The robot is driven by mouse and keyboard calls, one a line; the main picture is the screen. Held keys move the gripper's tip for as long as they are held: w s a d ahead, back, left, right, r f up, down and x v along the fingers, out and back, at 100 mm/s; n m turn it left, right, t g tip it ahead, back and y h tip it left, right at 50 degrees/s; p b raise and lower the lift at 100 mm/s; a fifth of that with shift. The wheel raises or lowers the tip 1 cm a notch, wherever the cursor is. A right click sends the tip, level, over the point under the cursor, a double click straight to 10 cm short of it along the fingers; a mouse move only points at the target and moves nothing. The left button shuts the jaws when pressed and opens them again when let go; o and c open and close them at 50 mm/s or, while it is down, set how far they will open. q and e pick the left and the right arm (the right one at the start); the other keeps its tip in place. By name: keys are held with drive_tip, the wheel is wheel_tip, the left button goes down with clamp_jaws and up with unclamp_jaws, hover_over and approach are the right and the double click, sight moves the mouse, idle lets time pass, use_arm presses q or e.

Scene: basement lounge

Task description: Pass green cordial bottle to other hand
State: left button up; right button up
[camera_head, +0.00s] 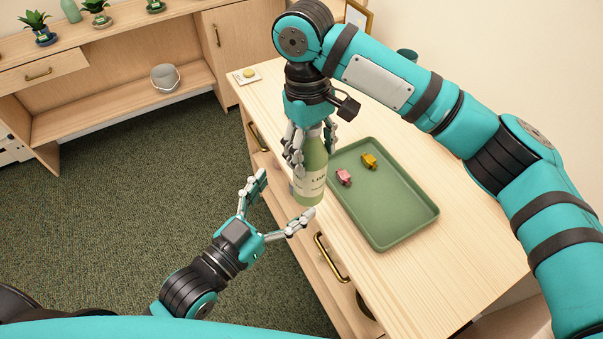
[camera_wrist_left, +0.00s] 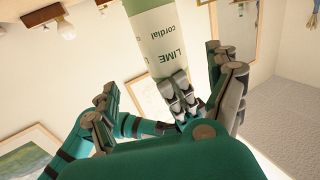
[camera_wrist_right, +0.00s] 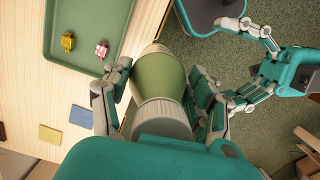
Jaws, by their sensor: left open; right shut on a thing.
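The green cordial bottle (camera_head: 311,181) has a pale label reading "LIME cordial" and hangs upright. My right gripper (camera_head: 308,150) comes down from above and is shut on its upper part. In the right wrist view the bottle (camera_wrist_right: 160,85) sits between both fingers. My left gripper (camera_head: 276,207) is open, below and left of the bottle, its fingers spread to either side of the lower part. In the left wrist view the bottle's labelled body (camera_wrist_left: 165,45) shows between the open fingers.
A green tray (camera_head: 385,225) with a pink piece (camera_head: 344,177) and a yellow piece (camera_head: 369,160) lies on the wooden cabinet top (camera_head: 455,270), right of the bottle. A low shelf unit (camera_head: 110,105) with a grey bucket (camera_head: 165,78) stands behind. Carpeted floor is clear at left.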

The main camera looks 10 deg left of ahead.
sight(314, 165)
use_arm(q)
drive_tip(key=x, duration=0.9)
drive_tip(key=shift+w+f, duration=0.1)
drive_tip(key=shift+w, duration=0.15)
drive_tip(key=shift+s+d, duration=0.1)
drive_tip(key=shift+d, duration=0.1)
drive_tip(key=c, duration=1.8)
use_arm(e)
drive_tip(key=shift+a, duration=0.15)
use_arm(q)
drive_tip(key=shift+r, duration=0.2)
use_arm(e)
drive_tip(key=o, duration=1.4)
use_arm(q)
drive_tip(key=shift+a, duration=0.1)
use_arm(e)
drive_tip(key=o, duration=0.4)
drive_tip(key=shift+c, duration=0.2)
